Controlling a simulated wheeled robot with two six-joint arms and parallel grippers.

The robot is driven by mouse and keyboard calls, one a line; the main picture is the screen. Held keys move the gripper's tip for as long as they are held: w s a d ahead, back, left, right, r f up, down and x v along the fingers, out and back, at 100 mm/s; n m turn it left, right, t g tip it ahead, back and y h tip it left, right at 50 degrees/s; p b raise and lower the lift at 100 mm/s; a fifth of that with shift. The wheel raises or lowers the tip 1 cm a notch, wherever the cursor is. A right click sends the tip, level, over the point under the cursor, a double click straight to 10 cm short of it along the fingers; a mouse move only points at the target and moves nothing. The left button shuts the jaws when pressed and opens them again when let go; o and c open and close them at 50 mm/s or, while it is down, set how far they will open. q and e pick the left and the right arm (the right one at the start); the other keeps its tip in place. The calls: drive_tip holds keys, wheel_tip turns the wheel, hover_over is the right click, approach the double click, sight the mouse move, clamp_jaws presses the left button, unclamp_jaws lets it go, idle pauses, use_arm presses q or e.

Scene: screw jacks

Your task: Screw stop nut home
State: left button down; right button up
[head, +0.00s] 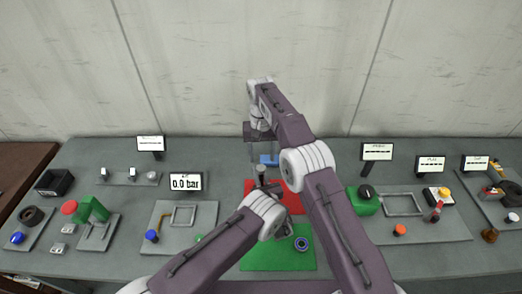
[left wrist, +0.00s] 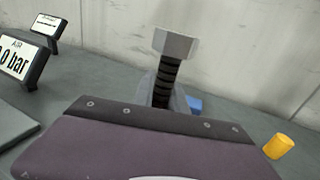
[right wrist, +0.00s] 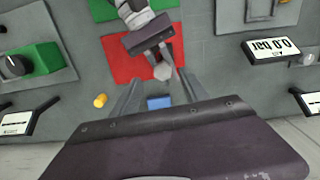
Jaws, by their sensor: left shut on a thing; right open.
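The screw jack (left wrist: 165,85) stands upright in the left wrist view, with a dark threaded spindle. A grey hexagonal piece (left wrist: 176,44) sits on top of the spindle; I cannot tell whether it is the stop nut. In the right wrist view its grey top (right wrist: 162,72) shows over the red mat.
The jack is over a red mat (head: 294,204), with a green mat (head: 260,262) in front holding a blue ring (head: 301,243). A blue block (right wrist: 158,102) and a yellow cylinder (right wrist: 100,100) lie nearby. Fixture plates and signs (head: 186,184) stand on both sides.

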sight(261, 167)
drive_tip(key=n, duration=0.2)
drive_tip(key=r+n, duration=0.1)
drive_tip(key=n, duration=0.5)
drive_tip(key=shift+w+a+r, duration=0.1)
drive_tip(key=shift+w+r, duration=0.1)
drive_tip(key=shift+r, duration=0.2)
drive_tip(key=shift+w, duration=0.15)
drive_tip(key=shift+f, duration=0.15)
drive_tip(key=shift+f, duration=4.05)
